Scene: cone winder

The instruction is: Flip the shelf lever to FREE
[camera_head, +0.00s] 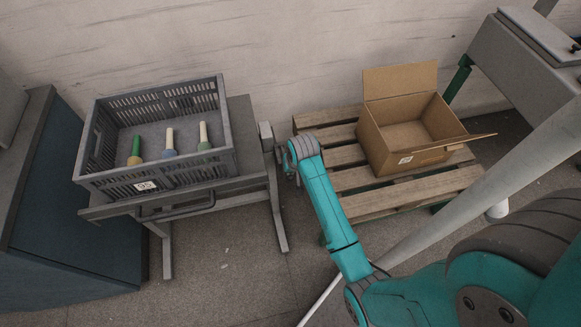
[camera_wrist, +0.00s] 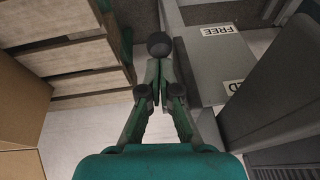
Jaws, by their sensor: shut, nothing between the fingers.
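In the wrist view my gripper (camera_wrist: 158,82) is shut and empty, its fingertips close together right at a dark round knob (camera_wrist: 158,45), which looks like the end of the shelf lever. The lever's stem is hidden, and I cannot tell whether the fingers touch the knob. To the right, on a grey plate, is a white FREE label (camera_wrist: 218,29). A second label (camera_wrist: 233,87) is partly cut off, with only a final D readable. In the head view my gripper (camera_head: 283,161) is at the right end of the grey shelf (camera_head: 245,120); the lever cannot be made out there.
A grey crate (camera_head: 84,160) on the shelf holds three bobbin-like cones, one green and two pale. A wooden pallet (camera_head: 345,155) with an open cardboard box (camera_head: 405,130) stands to the right of my arm. Bare floor lies in front of the shelf.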

